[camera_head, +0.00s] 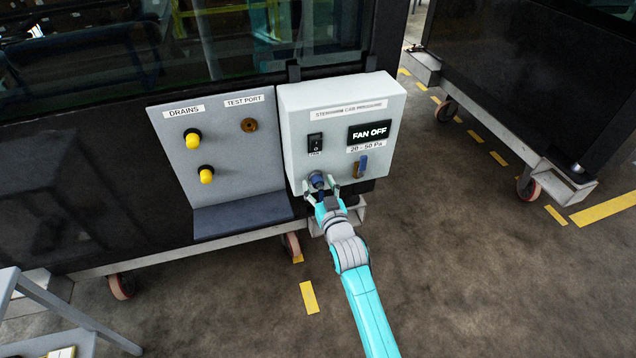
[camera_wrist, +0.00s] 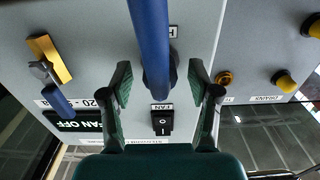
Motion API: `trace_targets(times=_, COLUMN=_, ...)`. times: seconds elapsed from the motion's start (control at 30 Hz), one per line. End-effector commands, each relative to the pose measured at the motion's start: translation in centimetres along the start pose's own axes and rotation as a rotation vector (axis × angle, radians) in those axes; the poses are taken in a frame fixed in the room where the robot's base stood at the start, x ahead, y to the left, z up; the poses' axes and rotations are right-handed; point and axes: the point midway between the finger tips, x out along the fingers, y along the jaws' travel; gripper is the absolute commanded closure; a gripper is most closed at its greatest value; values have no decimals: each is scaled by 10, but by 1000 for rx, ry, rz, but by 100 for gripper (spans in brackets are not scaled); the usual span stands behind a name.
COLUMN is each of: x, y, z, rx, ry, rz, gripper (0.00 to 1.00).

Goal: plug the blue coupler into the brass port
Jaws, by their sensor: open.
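The blue coupler (camera_head: 317,180) sits at the lower left of the grey control box's front, below the rocker switch. In the wrist view the long blue body (camera_wrist: 152,45) passes between my fingers, with a dark fitting behind it against the panel. My gripper (camera_head: 320,187) is at the coupler with its jaws open. In the wrist view my gripper (camera_wrist: 162,85) has one finger on each side of the blue body, with gaps visible. The brass port (camera_head: 249,125) is on the side panel under the TEST PORT label, apart from the coupler. It also shows in the wrist view (camera_wrist: 224,78).
The control box (camera_head: 295,118) carries a black rocker switch (camera_head: 315,143), a display (camera_head: 369,132) reading FAN OFF, and a yellow-and-blue fitting (camera_head: 362,167). Two yellow caps (camera_head: 193,139) stick out left of the port. A dark ledge (camera_head: 240,214) juts out below.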

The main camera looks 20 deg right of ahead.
Motion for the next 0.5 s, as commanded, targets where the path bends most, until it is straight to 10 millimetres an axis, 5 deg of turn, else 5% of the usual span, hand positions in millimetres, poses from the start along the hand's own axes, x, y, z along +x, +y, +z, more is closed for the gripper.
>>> trace_targets(times=0.07, x=0, y=0, z=0, rx=0, ry=0, rz=0, gripper=44)
trace_targets(times=0.3, x=0, y=0, z=0, rx=0, ry=0, rz=0, gripper=100)
trace_targets(times=0.5, x=-1, y=0, z=0, rx=0, ry=1, rz=0, gripper=100)
